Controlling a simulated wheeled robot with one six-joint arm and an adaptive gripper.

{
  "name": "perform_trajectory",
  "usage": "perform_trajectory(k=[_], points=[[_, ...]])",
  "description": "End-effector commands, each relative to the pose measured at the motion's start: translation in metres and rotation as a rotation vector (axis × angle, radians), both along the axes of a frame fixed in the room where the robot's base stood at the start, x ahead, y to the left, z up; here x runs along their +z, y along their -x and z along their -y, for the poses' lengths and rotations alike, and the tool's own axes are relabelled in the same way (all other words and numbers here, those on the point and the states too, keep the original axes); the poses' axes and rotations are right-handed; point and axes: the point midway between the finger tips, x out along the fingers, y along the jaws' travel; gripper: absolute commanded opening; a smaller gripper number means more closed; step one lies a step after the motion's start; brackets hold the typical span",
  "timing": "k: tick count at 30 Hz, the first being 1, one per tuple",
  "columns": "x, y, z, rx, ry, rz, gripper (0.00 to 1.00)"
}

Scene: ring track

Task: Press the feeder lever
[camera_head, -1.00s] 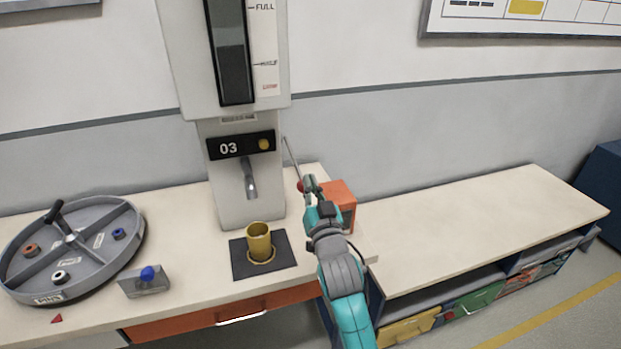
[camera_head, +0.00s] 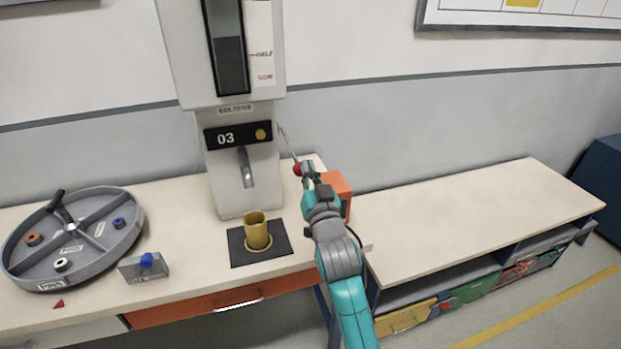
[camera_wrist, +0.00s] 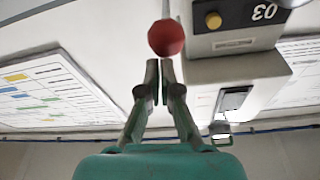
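The feeder (camera_head: 237,160) is a tall pale machine marked 03. Its lever (camera_head: 289,145) is a thin rod on the right side, ending in a red knob (camera_head: 297,169). My gripper (camera_head: 305,177) is beside the knob, with its fingers close below and to the right. In the wrist view the red knob (camera_wrist: 166,38) lies just beyond the fingertips of my gripper (camera_wrist: 160,66). The fingers are nearly together, with only a narrow gap and nothing between them. I cannot tell whether they touch the knob. A yellow cup (camera_head: 257,233) stands under the spout (camera_head: 246,168).
An orange box (camera_head: 338,188) stands behind my gripper. A round divided tray (camera_head: 100,231) and a small grey block with a blue knob (camera_head: 147,262) are at left. The lower bench (camera_head: 480,215) at right is clear on top.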

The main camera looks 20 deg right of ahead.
Motion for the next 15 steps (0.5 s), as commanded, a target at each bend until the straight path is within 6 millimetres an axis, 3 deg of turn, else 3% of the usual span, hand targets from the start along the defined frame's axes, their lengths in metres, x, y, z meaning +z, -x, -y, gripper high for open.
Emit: perform_trajectory(k=[3,15], points=[[0.017,-0.003,0.000,0.000,0.001,0.012,0.00],[-0.023,0.042,-0.003,0.000,0.002,0.013,0.00]])
